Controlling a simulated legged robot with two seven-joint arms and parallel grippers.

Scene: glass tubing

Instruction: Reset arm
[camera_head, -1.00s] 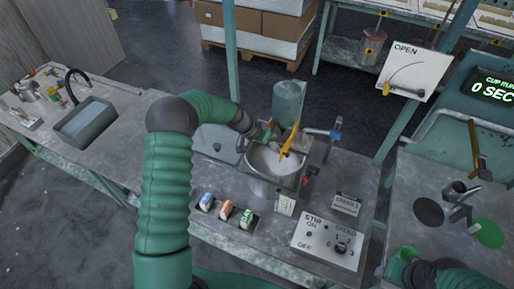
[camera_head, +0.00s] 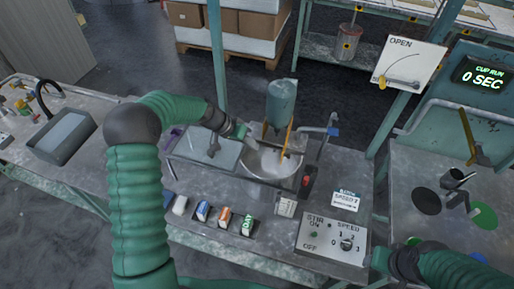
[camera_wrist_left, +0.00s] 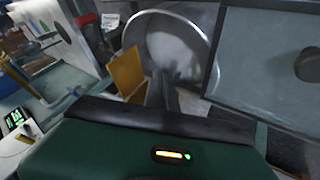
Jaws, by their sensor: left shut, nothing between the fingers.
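My left arm comes in from the left, and its gripper (camera_head: 250,143) is above the left rim of the round metal mixing bowl (camera_head: 262,172). In the left wrist view the dark fingers (camera_wrist_left: 163,88) are together with nothing between them, in front of the bowl (camera_wrist_left: 180,42). A yellow-orange paddle (camera_wrist_left: 127,72) stands beside the fingers there; in the head view a thin orange bar (camera_head: 288,135) shows over the bowl. Whether the fingers touch the bowl I cannot tell. Part of my right arm shows at the bottom right; its gripper is out of view.
A grey-green hopper (camera_head: 282,100) hangs above the bowl. A covered tray (camera_head: 205,147) lies left of it. Several coloured cartons (camera_head: 226,215) line the front edge. The stir control panel (camera_head: 332,239) is front right. A sink (camera_head: 64,135) is far left.

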